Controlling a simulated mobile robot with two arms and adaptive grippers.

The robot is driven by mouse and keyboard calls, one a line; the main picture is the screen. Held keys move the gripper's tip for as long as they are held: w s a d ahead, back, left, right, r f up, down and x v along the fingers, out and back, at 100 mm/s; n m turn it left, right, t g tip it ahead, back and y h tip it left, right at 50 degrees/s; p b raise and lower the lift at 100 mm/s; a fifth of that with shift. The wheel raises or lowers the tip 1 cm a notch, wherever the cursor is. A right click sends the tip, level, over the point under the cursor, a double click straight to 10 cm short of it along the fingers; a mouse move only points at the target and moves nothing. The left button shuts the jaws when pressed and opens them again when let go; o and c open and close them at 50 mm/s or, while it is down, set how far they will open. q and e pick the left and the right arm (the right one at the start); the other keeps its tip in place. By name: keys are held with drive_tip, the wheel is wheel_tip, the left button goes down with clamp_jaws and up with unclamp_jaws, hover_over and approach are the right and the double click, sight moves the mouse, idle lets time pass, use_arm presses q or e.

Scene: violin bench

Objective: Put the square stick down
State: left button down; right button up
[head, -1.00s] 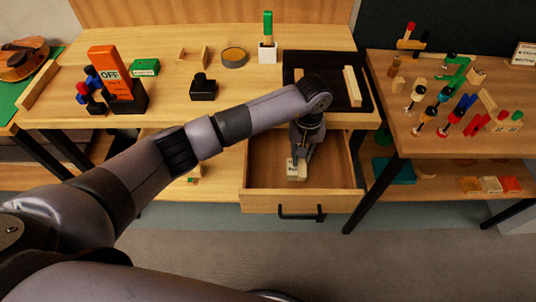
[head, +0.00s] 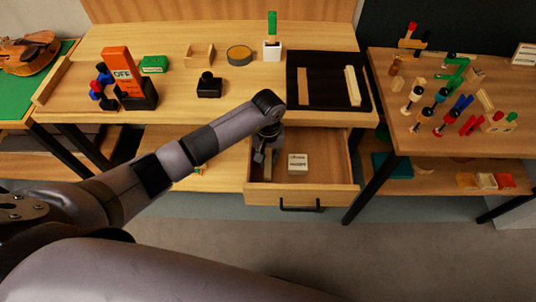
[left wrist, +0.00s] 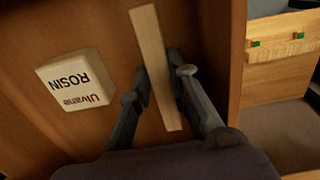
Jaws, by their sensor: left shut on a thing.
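My left gripper (head: 263,160) reaches down into the left part of the open drawer (head: 335,165). In the left wrist view, its two fingers (left wrist: 157,68) are shut on the square stick (left wrist: 149,35), a plain pale wooden bar. The stick runs lengthwise between the fingers and sticks out past them at both ends, low over the drawer floor. I cannot tell if it touches the floor. In the head view the gripper mostly hides it. My right gripper is not in view.
A white rosin box (head: 298,163) lies in the drawer beside the gripper; it also shows in the left wrist view (left wrist: 76,82). The drawer's right part is bare. Above, a black tray (head: 328,90) holds a brown strip (head: 303,87) and a pale strip (head: 352,86).

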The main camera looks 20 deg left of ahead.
sight(268, 159)
use_arm(q)
drive_tip(key=shift+f, duration=0.1)
drive_tip(key=c, duration=2)
unclamp_jaws()
drive_tip(key=shift+f, duration=0.1)
drive_tip(key=o, duration=0.5)
drive_tip(key=shift+r, duration=0.25)
wheel_tip(268, 159, up, 12)
drive_tip(key=shift+f+b, duration=0.1)
drive_tip(key=shift+b, duration=0.6)
